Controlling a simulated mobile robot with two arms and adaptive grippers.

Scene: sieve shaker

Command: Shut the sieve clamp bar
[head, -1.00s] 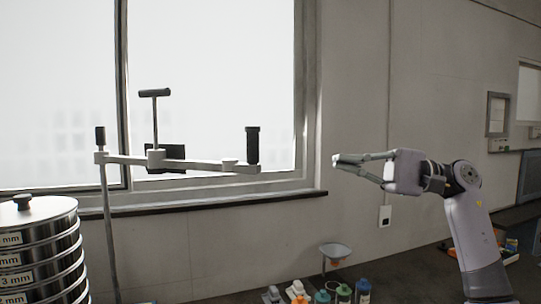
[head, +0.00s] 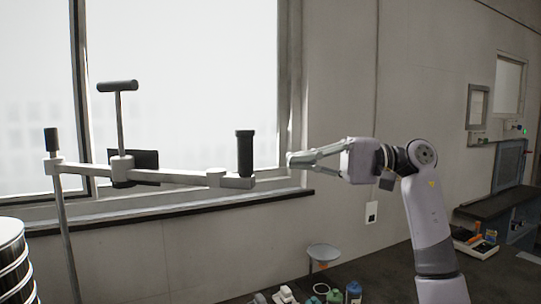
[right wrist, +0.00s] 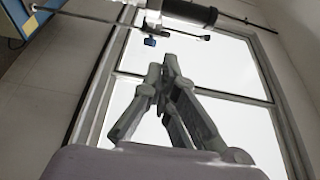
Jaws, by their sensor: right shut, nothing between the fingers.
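The sieve clamp bar (head: 165,176) is a pale grey arm swung out to the right of the sieve stack (head: 14,265), which is cut off at the lower left. A black upright handle (head: 245,153) stands on its right end. A T-handled screw (head: 118,118) rises from its middle, and its left end sits on a black-topped post (head: 66,235). My right gripper (head: 290,160) is shut and empty, just right of the handle and apart from it. In the right wrist view my fingertips (right wrist: 165,68) are together, with the dark handle (right wrist: 190,11) beyond. My left gripper is not seen.
A window and its dark sill (head: 170,214) lie behind the bar. A funnel (head: 323,254) on a stand and several bottles (head: 353,292) stand on the bench below. An orange-marked tray (head: 477,244) lies further right. The air between gripper and handle is clear.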

